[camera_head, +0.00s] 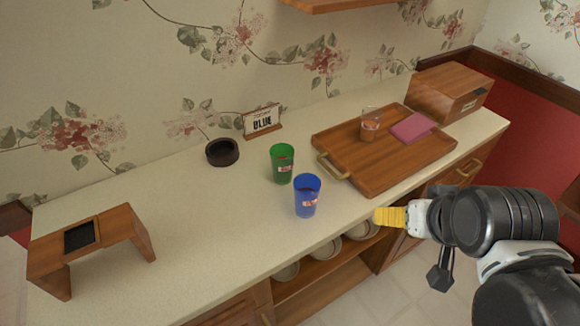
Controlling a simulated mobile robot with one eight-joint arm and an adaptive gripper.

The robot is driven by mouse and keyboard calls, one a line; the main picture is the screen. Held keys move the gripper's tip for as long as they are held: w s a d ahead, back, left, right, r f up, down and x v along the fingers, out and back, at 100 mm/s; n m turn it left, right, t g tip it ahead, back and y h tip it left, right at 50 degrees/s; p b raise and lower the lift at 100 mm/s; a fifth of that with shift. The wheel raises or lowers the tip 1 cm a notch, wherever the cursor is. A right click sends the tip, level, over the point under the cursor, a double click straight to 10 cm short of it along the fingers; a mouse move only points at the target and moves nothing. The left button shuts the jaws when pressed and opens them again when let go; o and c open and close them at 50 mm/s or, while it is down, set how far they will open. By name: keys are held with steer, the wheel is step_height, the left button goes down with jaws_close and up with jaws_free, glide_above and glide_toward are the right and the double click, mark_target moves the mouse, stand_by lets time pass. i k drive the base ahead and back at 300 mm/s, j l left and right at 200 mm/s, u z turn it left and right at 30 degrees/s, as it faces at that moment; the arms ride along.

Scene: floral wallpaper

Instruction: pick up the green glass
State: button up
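The green glass (282,164) stands upright on the pale countertop (200,235), near its middle, with a small label on its side. A blue glass (307,196) stands just in front and to the right of it, close by. My gripper (378,217) has yellow fingers and reaches in from the right, at the counter's front edge. It is to the right of the blue glass, apart from both glasses. I see the fingers from the side, so whether they are open or shut does not show. I see nothing held.
A wooden tray (393,176) on the right holds a clear glass (370,125) and a pink cloth (412,128). The left-middle counter is clear.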

mark_target(282, 155)
steer(key=j, duration=0.45)
steer(key=k+j+z, duration=0.15)
steer(key=j, duration=0.3)
steer(key=k+j, duration=0.1)
steer(key=j, duration=0.35)
steer(key=j+z, duration=0.15)
steer(key=j, duration=0.25)
steer(key=k, duration=0.05)
